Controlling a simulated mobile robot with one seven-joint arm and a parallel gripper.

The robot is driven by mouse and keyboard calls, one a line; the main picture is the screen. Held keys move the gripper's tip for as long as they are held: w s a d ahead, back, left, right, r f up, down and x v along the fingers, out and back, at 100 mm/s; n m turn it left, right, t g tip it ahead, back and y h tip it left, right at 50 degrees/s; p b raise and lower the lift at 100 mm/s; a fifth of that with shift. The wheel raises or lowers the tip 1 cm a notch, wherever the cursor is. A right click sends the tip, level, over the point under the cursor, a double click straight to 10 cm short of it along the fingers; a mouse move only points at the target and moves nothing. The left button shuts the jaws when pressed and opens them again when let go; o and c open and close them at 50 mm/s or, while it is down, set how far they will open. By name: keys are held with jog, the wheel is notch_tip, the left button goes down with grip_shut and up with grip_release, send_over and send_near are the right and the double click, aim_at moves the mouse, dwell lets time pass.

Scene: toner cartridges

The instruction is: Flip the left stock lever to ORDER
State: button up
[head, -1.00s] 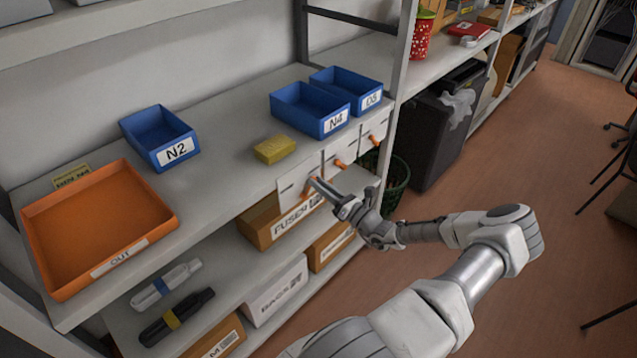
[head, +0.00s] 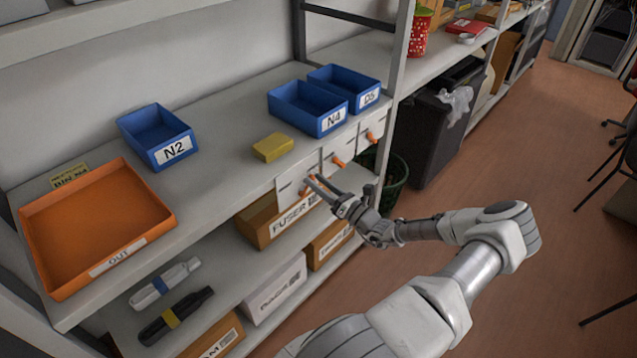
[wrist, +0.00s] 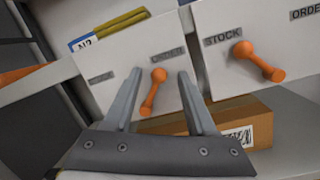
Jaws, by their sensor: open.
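The left stock lever is orange (wrist: 153,90) and sits on the leftmost white plate (head: 287,185) at the shelf's front edge. In the wrist view it hangs down, tilted slightly left, between a blurred label on the left and an ORDER label (wrist: 168,54) on the upper right. My gripper (head: 315,181) is open in front of this plate. In the wrist view its two fingers (wrist: 158,85) stand either side of the lever, with gaps on both sides; I cannot tell any contact. In the head view the fingers partly cover the lever.
A second orange lever (wrist: 260,62) on the adjacent plate is close to my right finger. A third plate (head: 371,131) is farther right. A cardboard box (wrist: 250,120) lies below the plates. A yellow block (head: 273,147) and blue bins (head: 310,108) stand on the shelf above.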

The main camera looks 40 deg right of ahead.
jog(key=v, duration=1.7)
jog(key=shift+s, duration=0.2)
jog(key=shift+f, duration=0.1)
